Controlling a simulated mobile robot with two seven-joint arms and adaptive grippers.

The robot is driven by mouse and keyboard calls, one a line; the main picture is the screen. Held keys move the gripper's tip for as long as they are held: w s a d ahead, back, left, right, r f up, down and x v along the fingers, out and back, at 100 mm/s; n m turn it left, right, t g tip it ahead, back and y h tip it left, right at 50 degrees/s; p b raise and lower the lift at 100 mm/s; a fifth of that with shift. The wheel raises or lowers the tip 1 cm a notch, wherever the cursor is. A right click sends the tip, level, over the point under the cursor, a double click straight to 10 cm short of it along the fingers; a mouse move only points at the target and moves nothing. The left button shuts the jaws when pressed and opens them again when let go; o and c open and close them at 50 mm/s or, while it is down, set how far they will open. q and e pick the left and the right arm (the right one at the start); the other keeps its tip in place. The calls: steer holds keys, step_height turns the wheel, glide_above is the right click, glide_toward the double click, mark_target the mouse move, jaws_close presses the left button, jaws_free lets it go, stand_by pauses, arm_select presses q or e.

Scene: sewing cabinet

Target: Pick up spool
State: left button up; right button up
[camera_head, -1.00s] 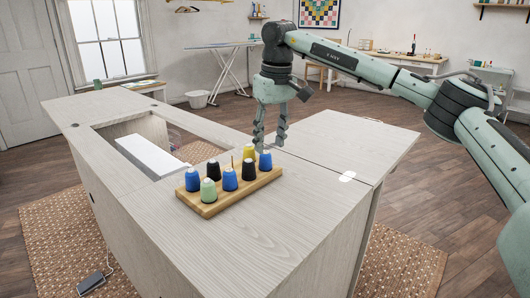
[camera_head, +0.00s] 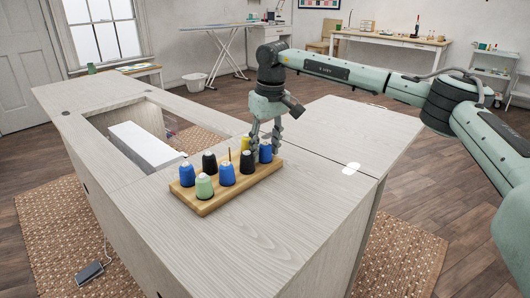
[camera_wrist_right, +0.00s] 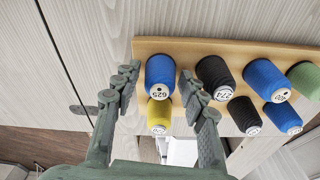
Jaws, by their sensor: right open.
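Several thread spools stand on a wooden rack (camera_head: 210,205) on the cabinet top. My right gripper (camera_head: 265,152) is lowered over the rack's far right end, open. In the right wrist view its fingers (camera_wrist_right: 160,95) stand on either side of a blue spool (camera_wrist_right: 160,72), which also shows between the fingers in the head view (camera_head: 265,154). A yellow spool (camera_wrist_right: 159,115) sits just beside that blue one. A black spool (camera_wrist_right: 214,72) stands next to the right-hand finger in the wrist view. My left gripper is not in view.
Other spools on the rack include a light green one (camera_head: 204,187) and a blue one (camera_head: 187,174). The cabinet top (camera_head: 270,235) in front is clear. An opening with a white panel (camera_head: 145,146) lies to the left of the rack.

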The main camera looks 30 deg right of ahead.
mark_target(265, 146)
steer(key=c, duration=0.7)
steer(key=shift+o, duration=0.2)
steer(key=shift+r, duration=0.15)
steer(key=shift+r, duration=0.6)
step_height(265, 146, up, 3)
steer(key=shift+f, duration=0.15)
steer(key=shift+w+a+r, duration=0.95)
steer(key=shift+w+a, duration=0.2)
steer(key=shift+w, duration=0.1)
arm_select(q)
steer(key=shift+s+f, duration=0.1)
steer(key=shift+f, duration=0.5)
arm_select(e)
steer(key=w+a+r, duration=0.5)
steer(key=w, duration=0.1)
steer(key=shift+w+a, duration=0.15)
steer(key=shift+a, duration=0.1)
